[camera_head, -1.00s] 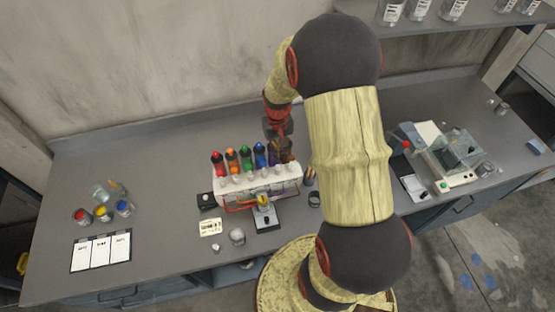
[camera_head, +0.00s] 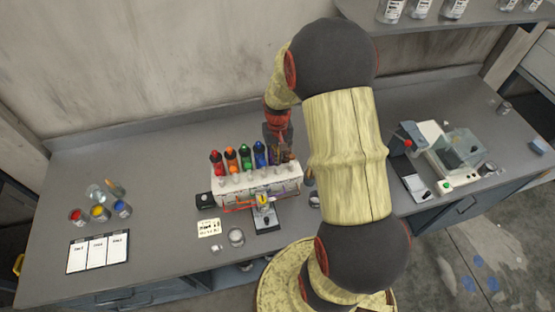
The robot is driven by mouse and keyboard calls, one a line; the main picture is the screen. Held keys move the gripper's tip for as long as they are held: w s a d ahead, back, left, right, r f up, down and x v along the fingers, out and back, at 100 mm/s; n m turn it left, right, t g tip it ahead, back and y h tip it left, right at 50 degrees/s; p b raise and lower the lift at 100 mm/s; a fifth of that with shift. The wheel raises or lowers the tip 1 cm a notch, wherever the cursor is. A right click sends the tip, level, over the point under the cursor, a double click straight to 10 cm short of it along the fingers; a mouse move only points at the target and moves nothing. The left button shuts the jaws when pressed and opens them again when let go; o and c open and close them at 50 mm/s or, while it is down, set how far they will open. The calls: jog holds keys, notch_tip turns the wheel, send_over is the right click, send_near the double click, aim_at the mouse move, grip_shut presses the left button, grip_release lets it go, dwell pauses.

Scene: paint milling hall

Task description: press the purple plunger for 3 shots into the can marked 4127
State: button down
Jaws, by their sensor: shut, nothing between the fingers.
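A white dispenser rack (camera_head: 235,192) stands on the bench with a row of coloured plungers: red, orange, green, blue and, at the right, purple. The purple plunger (camera_head: 272,155) is partly hidden by my gripper. My gripper (camera_head: 281,152) is shut and points down at the right end of the row; I cannot tell if it touches the plunger top. A small stand (camera_head: 266,219) with a yellow item is in front of the rack. A small can (camera_head: 236,237) stands in front, left of that stand. No number can be read, so I cannot tell which can is marked 4127.
Paint pots, including a red one (camera_head: 77,216), and white sheets (camera_head: 98,251) are at the left. A note card (camera_head: 208,228) lies before the rack. A boxy instrument (camera_head: 455,160) stands at the right beyond my arm. The bench between pots and rack is mostly clear.

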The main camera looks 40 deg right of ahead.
jog(key=shift+f, duration=0.3)
jog(key=shift+r, duration=0.15)
jog(key=shift+r+p, duration=1.2)
jog(key=shift+r, duration=0.7)
jog(key=shift+f, duration=0.15)
jog(key=shift+f+b, duration=1.3)
jog(key=shift+f, duration=0.55)
jog(key=shift+r+p, duration=1.25)
jog(key=shift+r, duration=0.75)
